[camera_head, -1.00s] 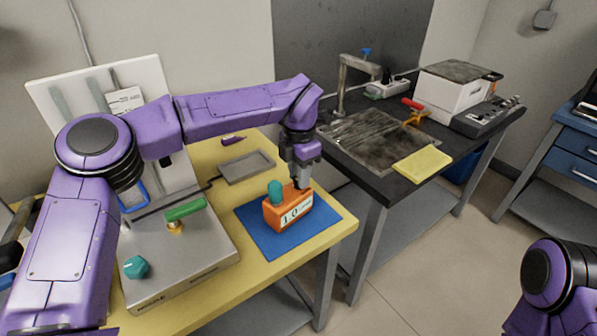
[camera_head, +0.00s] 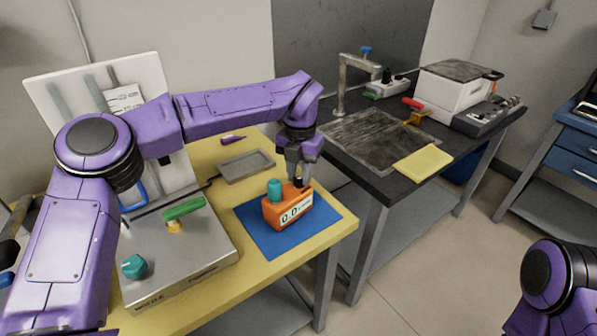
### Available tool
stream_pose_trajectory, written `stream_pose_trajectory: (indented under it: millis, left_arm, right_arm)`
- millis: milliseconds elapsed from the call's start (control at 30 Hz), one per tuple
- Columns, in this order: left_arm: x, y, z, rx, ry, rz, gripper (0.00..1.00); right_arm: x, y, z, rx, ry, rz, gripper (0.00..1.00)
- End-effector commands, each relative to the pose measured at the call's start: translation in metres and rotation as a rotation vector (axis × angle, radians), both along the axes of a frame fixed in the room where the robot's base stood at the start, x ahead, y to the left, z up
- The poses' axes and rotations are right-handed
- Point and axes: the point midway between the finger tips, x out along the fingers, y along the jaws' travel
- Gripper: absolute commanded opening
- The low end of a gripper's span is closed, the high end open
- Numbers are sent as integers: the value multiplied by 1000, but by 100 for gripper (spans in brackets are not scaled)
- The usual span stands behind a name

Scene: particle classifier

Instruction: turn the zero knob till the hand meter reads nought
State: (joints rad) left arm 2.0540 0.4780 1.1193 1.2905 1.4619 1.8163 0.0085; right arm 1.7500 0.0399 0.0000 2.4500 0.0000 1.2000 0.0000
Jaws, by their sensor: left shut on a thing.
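The orange hand meter (camera_head: 271,215) stands on a blue mat (camera_head: 255,240) on the yellow table. Its white display faces front right and appears to read 0.0. A teal cylinder (camera_head: 274,190) stands up on its top left. My left gripper (camera_head: 298,179) points down over the top right of the meter. It is shut on the small dark zero knob, which its fingers mostly hide. My right gripper is out of view; only a purple part of that arm shows at the lower right.
A steel box (camera_head: 190,262) with a teal knob (camera_head: 133,266) and a green-handled lever (camera_head: 184,208) stands left of the meter. A grey tray (camera_head: 246,167) lies behind it. A black bench with a yellow cloth (camera_head: 423,163) stands to the right.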

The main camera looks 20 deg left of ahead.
Motion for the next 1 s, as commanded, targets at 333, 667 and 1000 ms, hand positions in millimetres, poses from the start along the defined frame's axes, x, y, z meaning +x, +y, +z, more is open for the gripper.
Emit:
stream_pose_trajectory:
  millis: [333,667,1000]
  left_arm:
    - [0,0,0,0,0,2,0]
    - [0,0,0,0,0,2,55]
    - [1,-1,49,1,-5,3,55]
  right_arm:
    - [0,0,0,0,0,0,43]
    - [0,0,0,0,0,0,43]
    - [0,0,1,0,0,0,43]
